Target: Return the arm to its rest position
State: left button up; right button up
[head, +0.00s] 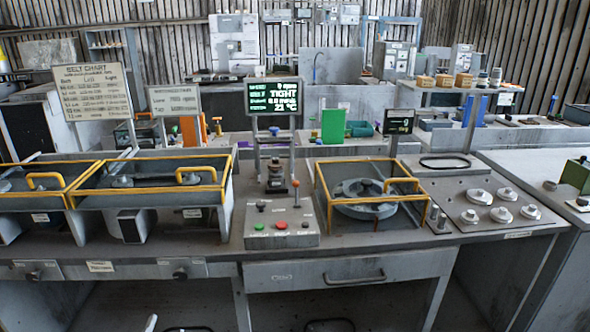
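Neither of my grippers can be made out in the head view, and no arm reaches over the bench. A small pale piece shows at the bottom edge, left of centre; I cannot tell what it is. The grey workbench (400,250) spans the view. The blower housing (365,200) appears to be the round grey part inside a yellow-railed guard (318,190) right of centre. A control box (282,228) with green and red buttons and a small lever stands left of it.
Two yellow-railed bays (150,170) stand on the left. A lit screen (273,97) rises behind the control box. Round metal parts (479,196) sit on a plate at right. A drawer (350,271) fronts the bench. The space before the bench looks clear.

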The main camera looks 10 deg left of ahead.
pick_arm(q)
jog(key=s+d+f+n+g+h, duration=0.15)
jog(key=d+f, duration=0.25)
jog(key=f, duration=0.6)
jog(key=s+d+f+g+h, duration=0.1)
jog(key=s+d+f+g, duration=0.15)
jog(key=f, duration=0.65)
jog(key=s+d+f+n+g+h, duration=0.15)
jog(key=d+f, duration=0.25)
jog(key=f, duration=0.6)
jog(key=s+d+f+g+h, duration=0.1)
jog(key=s+d+f, duration=0.4)
jog(key=s+f, duration=0.5)
jog(key=s+d+f+n+g, duration=0.1)
jog(key=s+d+f+g, duration=0.3)
jog(key=s+f, duration=0.6)
jog(key=shift+s+d+f+g+h, duration=0.35)
jog(key=shift+f+h, duration=0.05)
jog(key=shift+f, duration=0.2)
jog(key=shift+w, duration=0.1)
